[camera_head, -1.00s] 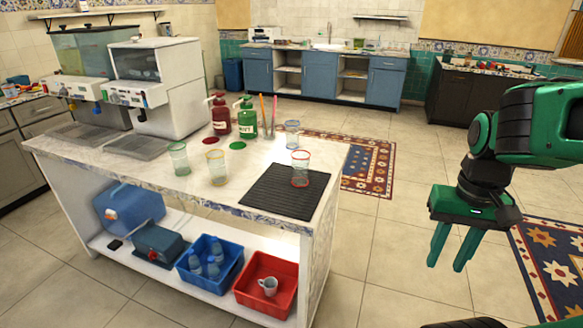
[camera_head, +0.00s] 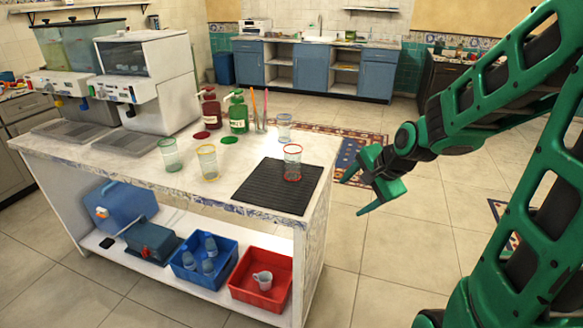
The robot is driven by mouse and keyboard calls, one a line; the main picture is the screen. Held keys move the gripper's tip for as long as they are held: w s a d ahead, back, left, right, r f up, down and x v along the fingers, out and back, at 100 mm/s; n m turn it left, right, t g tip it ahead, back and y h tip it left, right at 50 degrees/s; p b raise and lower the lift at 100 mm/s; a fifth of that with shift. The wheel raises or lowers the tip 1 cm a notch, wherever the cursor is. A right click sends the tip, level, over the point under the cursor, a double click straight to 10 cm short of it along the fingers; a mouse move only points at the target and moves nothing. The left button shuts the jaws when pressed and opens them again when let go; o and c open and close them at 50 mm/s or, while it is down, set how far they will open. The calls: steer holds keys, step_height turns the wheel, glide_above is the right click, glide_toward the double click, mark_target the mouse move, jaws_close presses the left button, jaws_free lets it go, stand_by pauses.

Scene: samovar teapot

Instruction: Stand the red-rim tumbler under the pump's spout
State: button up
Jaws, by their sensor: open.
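The red-rim tumbler (camera_head: 292,163) is clear glass and stands upright on the black ribbed mat (camera_head: 255,194) at the counter's right end. Two pump bottles stand at the back of the counter: a dark red pump bottle (camera_head: 208,112) and a green pump bottle (camera_head: 237,114). A red disc (camera_head: 201,135) lies in front of the red one and a green disc (camera_head: 229,140) in front of the green one. No tumbler stands on either disc. My gripper (camera_head: 354,196) is open and empty, right of the counter and apart from the tumbler, its fingers pointing left.
A green-tinted tumbler (camera_head: 170,155), a yellow-rim tumbler (camera_head: 208,163) and a blue-rim tumbler (camera_head: 284,128) stand nearby. Straws or sticks (camera_head: 259,112) rise beside the green pump. Dispensing machines (camera_head: 150,80) fill the counter's left. Blue (camera_head: 182,272) and red (camera_head: 240,291) bins sit below.

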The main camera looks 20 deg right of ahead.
steer(key=w+a+m+t+y, duration=0.35)
steer(key=w+a+m, duration=0.3)
steer(key=w, duration=0.35)
steer(key=m+t, duration=0.4)
steer(key=m, duration=0.6)
glide_toward(288, 151)
steer(key=shift+w+d+f+n, duration=0.1)
steer(key=shift+w+f+n, duration=0.1)
steer(key=shift+n, duration=0.05)
steer(key=x, duration=0.5)
steer(key=shift+w, duration=0.3)
steer(key=shift+a+x, duration=0.15)
steer(key=shift+x, duration=1.2)
steer(key=shift+a+x, duration=0.15)
steer(key=shift+x, duration=1.2)
steer(key=shift+s, duration=0.1)
steer(key=c, duration=1.2)
